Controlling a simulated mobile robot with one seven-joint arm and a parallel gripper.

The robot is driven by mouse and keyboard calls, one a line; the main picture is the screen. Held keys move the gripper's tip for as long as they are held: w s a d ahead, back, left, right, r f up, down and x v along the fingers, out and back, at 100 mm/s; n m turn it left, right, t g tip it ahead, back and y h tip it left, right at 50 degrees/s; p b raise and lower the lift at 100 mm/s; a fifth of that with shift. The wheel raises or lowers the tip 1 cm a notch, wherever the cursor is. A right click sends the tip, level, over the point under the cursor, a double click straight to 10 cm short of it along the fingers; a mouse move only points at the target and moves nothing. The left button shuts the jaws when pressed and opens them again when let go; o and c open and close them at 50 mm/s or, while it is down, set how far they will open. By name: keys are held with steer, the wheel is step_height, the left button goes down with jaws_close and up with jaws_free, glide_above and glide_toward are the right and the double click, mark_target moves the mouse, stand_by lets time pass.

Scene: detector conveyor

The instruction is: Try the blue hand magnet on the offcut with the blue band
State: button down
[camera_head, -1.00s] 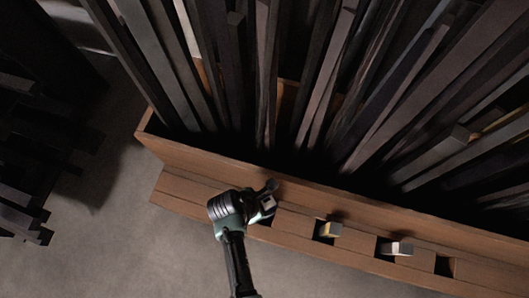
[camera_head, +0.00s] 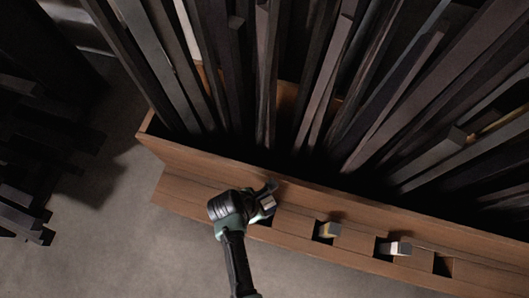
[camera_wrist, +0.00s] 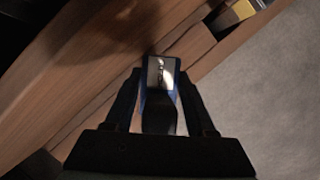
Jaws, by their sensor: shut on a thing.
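My gripper (camera_wrist: 158,92) is shut on a small block (camera_wrist: 160,75) with blue sides and a shiny pale end face. I cannot tell whether this is the blue hand magnet or the offcut with the blue band. In the head view, my gripper (camera_head: 264,196) is at the front ledge of a wooden rack, with the pale block (camera_head: 267,203) at its tip, by the leftmost slot. I cannot tell if the block is clear of the slot. No second blue thing can be made out.
The wooden ledge (camera_head: 190,195) has more slots to the right. One holds a yellowish block (camera_head: 328,230), one a whitish block (camera_head: 400,249); the last slot (camera_head: 443,266) looks empty. Many long dark bars (camera_head: 330,70) stand behind it. The grey floor (camera_head: 130,250) in front is clear.

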steer(key=shift+r+p, duration=4.6)
steer(key=shift+p, duration=0.4)
